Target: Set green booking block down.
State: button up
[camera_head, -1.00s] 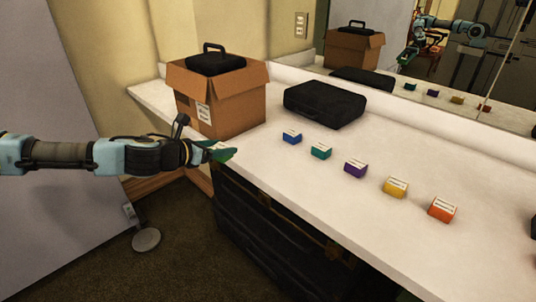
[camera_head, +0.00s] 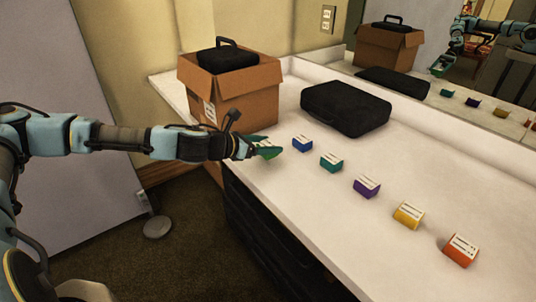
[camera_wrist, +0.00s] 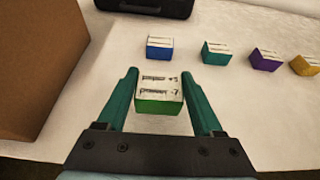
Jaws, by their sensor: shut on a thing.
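My gripper (camera_head: 262,145) is shut on the green booking block (camera_head: 269,152) at the left end of the row, by the counter's front edge. In the wrist view the green block (camera_wrist: 159,104) lies between the two teal fingers (camera_wrist: 163,100), its white printed face up. It shows over the white counter (camera_head: 330,216); I cannot tell its exact height above it. The blue block (camera_head: 302,144) is just to its right and apart from it. A teal block (camera_head: 331,162), a purple block (camera_head: 366,186), a yellow block (camera_head: 408,215) and an orange block (camera_head: 460,250) continue the row.
A cardboard box (camera_head: 232,107) with a black case (camera_head: 228,56) in it stands left of and behind my gripper. Another black case (camera_head: 346,108) lies behind the row. A mirror (camera_head: 430,45) runs along the back. Bare counter lies around the held block.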

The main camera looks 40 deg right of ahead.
jog(key=shift+f, duration=2)
jog(key=o, duration=1.4)
jog(key=shift+c, duration=0.2)
jog(key=v, duration=1.2)
jog(key=shift+b, duration=0.4)
jog(key=shift+r, duration=0.1)
